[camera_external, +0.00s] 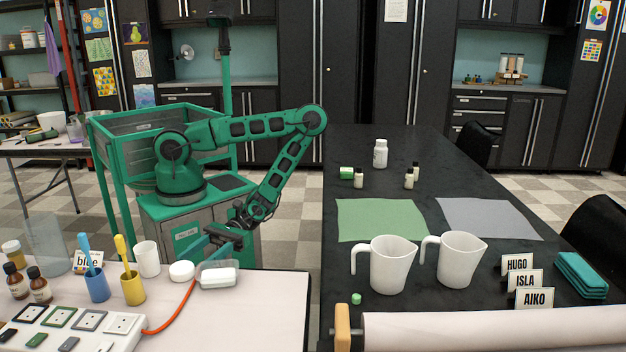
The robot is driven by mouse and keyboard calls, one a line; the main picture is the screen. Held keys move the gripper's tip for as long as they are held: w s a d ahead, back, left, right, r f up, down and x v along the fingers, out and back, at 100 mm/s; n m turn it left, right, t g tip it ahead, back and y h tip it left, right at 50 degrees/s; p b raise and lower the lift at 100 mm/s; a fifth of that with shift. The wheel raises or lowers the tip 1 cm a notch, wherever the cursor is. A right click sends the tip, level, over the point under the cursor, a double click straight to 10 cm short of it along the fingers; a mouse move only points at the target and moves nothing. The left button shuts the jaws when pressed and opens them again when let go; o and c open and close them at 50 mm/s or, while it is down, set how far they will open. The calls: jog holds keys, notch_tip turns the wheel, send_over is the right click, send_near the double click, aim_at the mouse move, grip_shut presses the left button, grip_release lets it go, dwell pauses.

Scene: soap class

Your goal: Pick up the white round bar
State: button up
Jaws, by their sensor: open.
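A white round bar (181,271) lies on the pale table (250,325) at the lower left. Beside it on the right is a clear box (204,270) with a white, more rectangular bar (219,277) in or against it. My gripper (212,247) is open and empty. It is just behind and above the round bar and the clear box, near the table's back edge. Its fingers partly overlap the box's area in the picture, and I cannot tell the exact gap.
A white cup (147,259), a yellow cup (132,289) and a blue cup (96,285) with brushes stand left of the bar. An orange cord (185,308) runs in front from a white power strip (75,330). The table's right front is clear.

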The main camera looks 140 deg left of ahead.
aim_at(174, 278)
jog(key=shift+x, duration=3.05)
jog(key=c, duration=0.7)
